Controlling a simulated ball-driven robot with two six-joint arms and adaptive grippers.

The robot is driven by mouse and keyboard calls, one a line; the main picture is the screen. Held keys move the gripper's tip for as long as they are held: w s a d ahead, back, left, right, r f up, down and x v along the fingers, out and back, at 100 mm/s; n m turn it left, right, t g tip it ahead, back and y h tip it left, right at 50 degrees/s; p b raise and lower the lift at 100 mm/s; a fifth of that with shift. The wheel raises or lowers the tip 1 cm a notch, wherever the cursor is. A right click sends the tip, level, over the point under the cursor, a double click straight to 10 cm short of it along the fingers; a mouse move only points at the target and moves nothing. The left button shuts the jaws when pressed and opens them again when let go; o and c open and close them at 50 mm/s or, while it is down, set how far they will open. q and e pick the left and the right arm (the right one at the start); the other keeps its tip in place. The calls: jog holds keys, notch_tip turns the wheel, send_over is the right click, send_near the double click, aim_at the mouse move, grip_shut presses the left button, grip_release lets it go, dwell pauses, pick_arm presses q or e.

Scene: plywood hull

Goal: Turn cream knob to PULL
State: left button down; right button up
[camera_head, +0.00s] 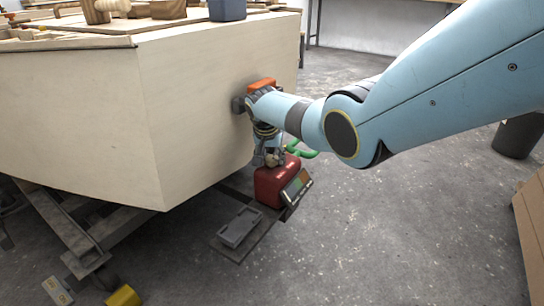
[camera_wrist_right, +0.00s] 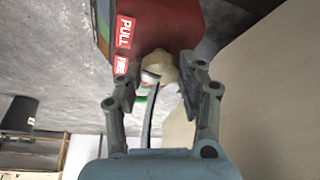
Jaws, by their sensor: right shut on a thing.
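The red box (camera_head: 274,186) stands low beside the hull, under my right gripper (camera_head: 268,158). In the right wrist view the red box (camera_wrist_right: 165,22) is at the top, with a red PULL label (camera_wrist_right: 124,31) and a second red label (camera_wrist_right: 121,66) whose word is hard to read. The cream knob (camera_wrist_right: 159,65) sticks out from the box between the fingertips of my right gripper (camera_wrist_right: 161,75), which is shut on it. Which label the knob points to cannot be told. My left gripper is out of view.
The pale plywood hull (camera_head: 205,110) rises close to my right wrist. A grey tray (camera_head: 240,228) lies in front of the red box. A green curved part (camera_head: 302,152) is just right of my gripper. Open floor (camera_head: 400,230) lies to the right.

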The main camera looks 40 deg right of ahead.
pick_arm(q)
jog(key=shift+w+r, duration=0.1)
pick_arm(e)
jog(key=shift+m+h, duration=0.3)
jog(key=shift+m, duration=0.4)
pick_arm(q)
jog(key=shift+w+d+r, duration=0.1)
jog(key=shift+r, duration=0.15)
pick_arm(e)
jog(key=shift+g, duration=0.3)
jog(key=o, duration=1.2)
jog(key=v, duration=1.2)
